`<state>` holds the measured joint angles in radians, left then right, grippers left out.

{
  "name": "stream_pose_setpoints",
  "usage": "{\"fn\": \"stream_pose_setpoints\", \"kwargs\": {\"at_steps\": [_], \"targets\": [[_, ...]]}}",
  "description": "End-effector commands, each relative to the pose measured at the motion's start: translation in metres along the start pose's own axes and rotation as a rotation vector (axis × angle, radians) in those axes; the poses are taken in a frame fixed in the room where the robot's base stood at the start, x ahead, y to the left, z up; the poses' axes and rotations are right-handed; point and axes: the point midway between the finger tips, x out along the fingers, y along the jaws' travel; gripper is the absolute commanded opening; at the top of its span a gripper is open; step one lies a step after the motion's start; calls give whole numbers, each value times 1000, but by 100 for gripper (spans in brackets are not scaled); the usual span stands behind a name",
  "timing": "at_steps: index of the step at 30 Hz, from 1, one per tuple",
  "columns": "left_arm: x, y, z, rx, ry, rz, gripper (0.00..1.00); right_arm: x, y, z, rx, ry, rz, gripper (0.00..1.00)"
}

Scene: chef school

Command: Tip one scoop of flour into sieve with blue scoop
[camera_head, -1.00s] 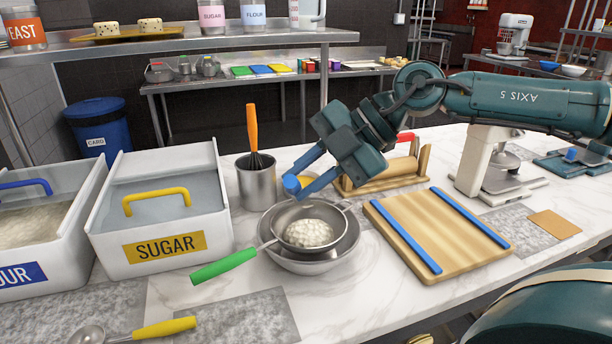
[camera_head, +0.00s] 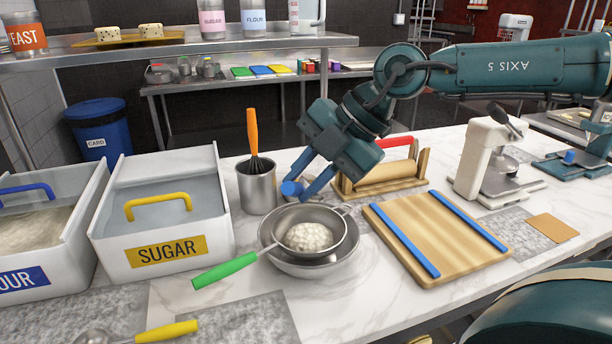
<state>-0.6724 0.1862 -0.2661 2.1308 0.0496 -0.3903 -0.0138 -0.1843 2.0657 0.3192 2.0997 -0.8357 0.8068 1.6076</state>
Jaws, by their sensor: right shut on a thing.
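My right gripper (camera_head: 306,188) is shut on the blue scoop, of which only the blue handle end (camera_head: 292,188) shows at the fingertips. The scoop's bowl cannot be made out. The gripper is just above the far rim of the sieve (camera_head: 338,245). The sieve, with a green handle (camera_head: 224,272), rests over a metal bowl (camera_head: 345,268). A rounded pale mound of flour (camera_head: 308,237) lies in the sieve. The flour bin (camera_head: 50,272) is at the left edge with flour inside and a blue-handled lid. My left gripper is not in view.
The sugar bin (camera_head: 165,255) stands left of the sieve. A metal pot (camera_head: 257,190) with an orange-handled whisk stands behind it. A wooden board (camera_head: 435,240) lies to the right, with a rolling pin (camera_head: 385,171) on a stand behind. A yellow-handled scoop (camera_head: 165,332) lies in front.

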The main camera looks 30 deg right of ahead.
Motion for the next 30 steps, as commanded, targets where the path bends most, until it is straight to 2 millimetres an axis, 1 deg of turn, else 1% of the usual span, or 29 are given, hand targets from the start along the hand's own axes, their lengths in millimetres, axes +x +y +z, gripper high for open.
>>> {"fn": "stream_pose_setpoints", "kwargs": {"at_steps": [1,8,19,24,30], "targets": [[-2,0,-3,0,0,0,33,-3,2,-1,-17,-39,-32,0],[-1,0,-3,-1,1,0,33,-9,6,-3,-76,-198,-174,0],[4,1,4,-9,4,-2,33,-18,14,-7,-178,-466,-419,0],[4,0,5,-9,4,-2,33,-23,16,-8,-199,-531,-475,0],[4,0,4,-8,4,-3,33,-24,16,-8,-199,-537,-478,0]]}}
